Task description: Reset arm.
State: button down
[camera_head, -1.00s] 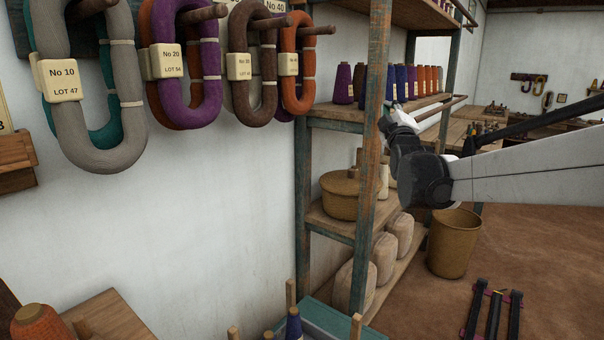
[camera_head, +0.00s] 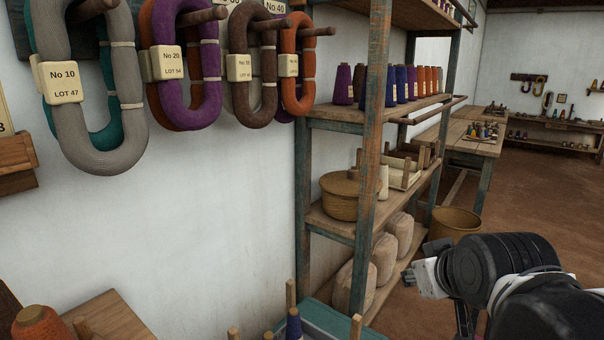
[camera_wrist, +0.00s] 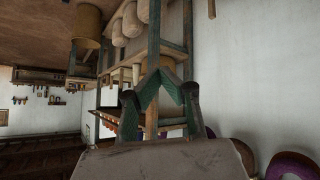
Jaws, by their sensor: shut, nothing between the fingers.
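My gripper (camera_wrist: 163,80) is shut and empty in the wrist view, its fingers meeting in front of the camera. In the head view my gripper (camera_head: 418,268) is at the lower right, to the right of the rack's lower shelf and in front of the basket. It points toward the left. My arm's dark wrist and forearm fill the bottom right corner there. I cannot tell from the head view how far the gripper is from the rack.
A wooden rack (camera_head: 369,190) holds several yarn cones, a lidded basket (camera_head: 341,197) and pale bundles (camera_head: 384,258). A woven basket (camera_head: 454,222) stands on the floor beyond my gripper. Yarn skeins (camera_head: 84,85) hang on the left wall. The brown floor (camera_head: 535,205) is open at right.

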jog(key=s+f+m+g, duration=0.2)
jog(key=s+f, duration=0.5)
jog(key=s, duration=0.3)
jog(key=shift+a+g, duration=0.15)
jog(key=shift+g, duration=0.25)
